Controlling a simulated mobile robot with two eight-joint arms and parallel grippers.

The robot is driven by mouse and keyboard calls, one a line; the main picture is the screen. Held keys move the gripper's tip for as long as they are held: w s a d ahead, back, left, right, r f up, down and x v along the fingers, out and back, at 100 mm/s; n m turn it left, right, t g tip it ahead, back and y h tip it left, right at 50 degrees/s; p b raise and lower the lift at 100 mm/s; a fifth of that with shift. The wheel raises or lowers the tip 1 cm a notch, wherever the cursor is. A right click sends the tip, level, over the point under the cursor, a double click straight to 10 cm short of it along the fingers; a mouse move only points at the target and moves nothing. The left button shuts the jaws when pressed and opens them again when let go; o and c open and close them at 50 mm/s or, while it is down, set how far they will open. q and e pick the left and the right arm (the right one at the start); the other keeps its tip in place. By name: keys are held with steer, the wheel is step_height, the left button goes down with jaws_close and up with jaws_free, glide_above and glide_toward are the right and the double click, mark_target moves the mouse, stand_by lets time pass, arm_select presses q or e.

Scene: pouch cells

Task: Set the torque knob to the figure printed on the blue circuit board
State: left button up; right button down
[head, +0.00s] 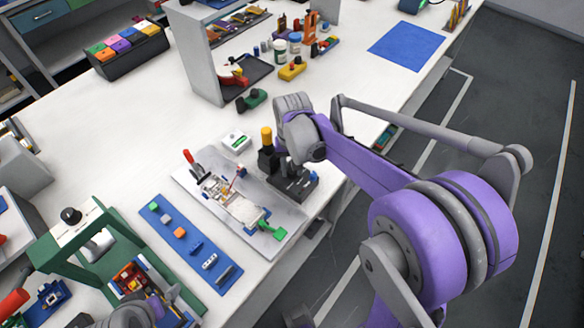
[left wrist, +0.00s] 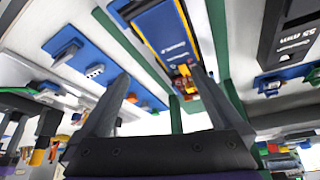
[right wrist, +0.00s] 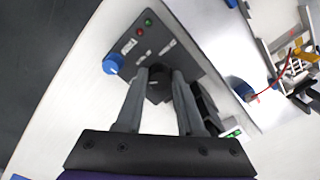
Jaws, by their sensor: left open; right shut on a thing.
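A dark grey control box (right wrist: 180,35) lies below my right gripper in the right wrist view, with a red and a green button and pale labels. My right gripper (right wrist: 160,76) is shut on a black knob (right wrist: 158,87) on this box; the knob's pointer and figures cannot be read. The box (head: 296,186) shows partly in the head view under my right arm. My left gripper (left wrist: 160,85) is open with nothing between its fingertips. Beyond it is a blue board (left wrist: 167,35) with small unreadable print; I cannot tell whether this is the circuit board.
A pale tray (head: 187,178) with small assemblies lies beside the control box. A blue strip (head: 165,226) with small blocks lies left of it. A green frame (head: 47,250) stands at the lower left. A blue mat (head: 407,46) lies on clear table at the back right.

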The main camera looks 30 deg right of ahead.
steer(key=c, duration=0.5)
jaws_free()
steer(key=shift+r, duration=0.15)
arm_select(q)
steer(key=shift+w+r+p, duration=0.15)
steer(key=shift+r+p, duration=0.3)
steer(key=shift+r, duration=0.1)
arm_select(e)
step_height(320, 180, up, 11)
steer(key=shift+f, duration=0.2)
arm_select(q)
steer(key=shift+w+r+p, duration=0.15)
steer(key=shift+r+p, duration=0.45)
steer(key=shift+r, duration=0.1)
steer(key=shift+w+r+p, duration=0.15)
steer(key=shift+r+p, duration=0.25)
steer(key=shift+r, duration=0.1)
arm_select(e)
steer(key=s+a+f+n+t, duration=0.1)
steer(key=s+a, duration=0.1)
steer(key=s, duration=0.3)
steer(key=s+a+f+n+t, duration=0.2)
steer(key=s, duration=0.3)
steer(key=s+a+f+n+t, duration=0.2)
steer(key=s, duration=0.3)
steer(key=shift+s+a+f, duration=0.2)
steer(key=shift+a+f, duration=0.05)
steer(key=shift+a, duration=0.05)
